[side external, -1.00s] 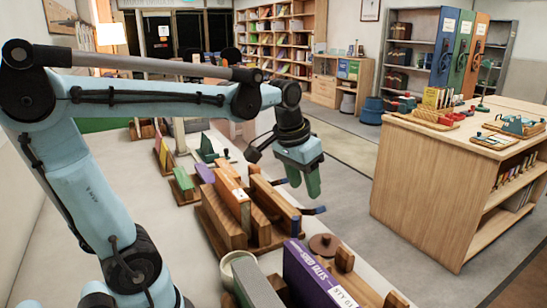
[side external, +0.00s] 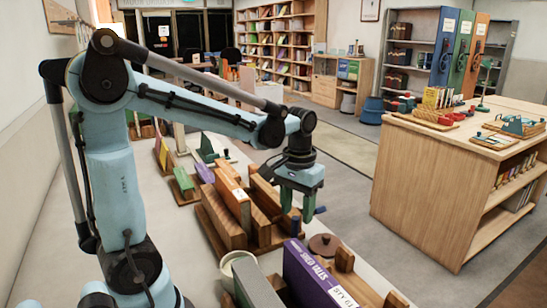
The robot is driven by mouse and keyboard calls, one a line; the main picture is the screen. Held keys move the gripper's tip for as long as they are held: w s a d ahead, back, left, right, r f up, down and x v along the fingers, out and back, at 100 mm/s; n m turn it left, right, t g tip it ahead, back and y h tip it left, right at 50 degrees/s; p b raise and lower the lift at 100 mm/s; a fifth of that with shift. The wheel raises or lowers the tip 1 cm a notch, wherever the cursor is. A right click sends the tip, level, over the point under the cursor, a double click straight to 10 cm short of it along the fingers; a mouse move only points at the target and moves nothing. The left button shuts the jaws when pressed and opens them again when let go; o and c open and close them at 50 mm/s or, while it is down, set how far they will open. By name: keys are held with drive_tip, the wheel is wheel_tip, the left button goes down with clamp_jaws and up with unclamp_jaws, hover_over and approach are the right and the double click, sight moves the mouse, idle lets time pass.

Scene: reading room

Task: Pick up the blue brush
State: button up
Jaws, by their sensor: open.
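My gripper (side external: 297,205) is open and points down over the right edge of the wooden rack on the bench. A dark blue upright piece (side external: 295,222) shows just below and between its fingertips. A blue rounded end (side external: 320,209) sticks out to the right, just beside the right finger. These look like parts of the blue brush, but the fingers hide much of it and I cannot tell its full shape. I cannot tell whether the fingers touch it.
The wooden rack (side external: 222,228) holds upright wooden blocks close to the left of my gripper. A purple book (side external: 312,275), a brown round lid (side external: 324,244) and a pale cup (side external: 232,263) stand nearer the camera. A wooden counter (side external: 425,190) stands to the right across open floor.

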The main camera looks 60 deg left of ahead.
sight(295, 217)
drive_tip(key=shift+s+d+f, duration=0.1)
drive_tip(key=shift+s+f, duration=0.05)
drive_tip(key=shift+f, duration=1.15)
drive_tip(key=shift+s+d+f, duration=0.1)
drive_tip(key=shift+f, duration=1.2)
drive_tip(key=shift+c, duration=0.3)
clamp_jaws()
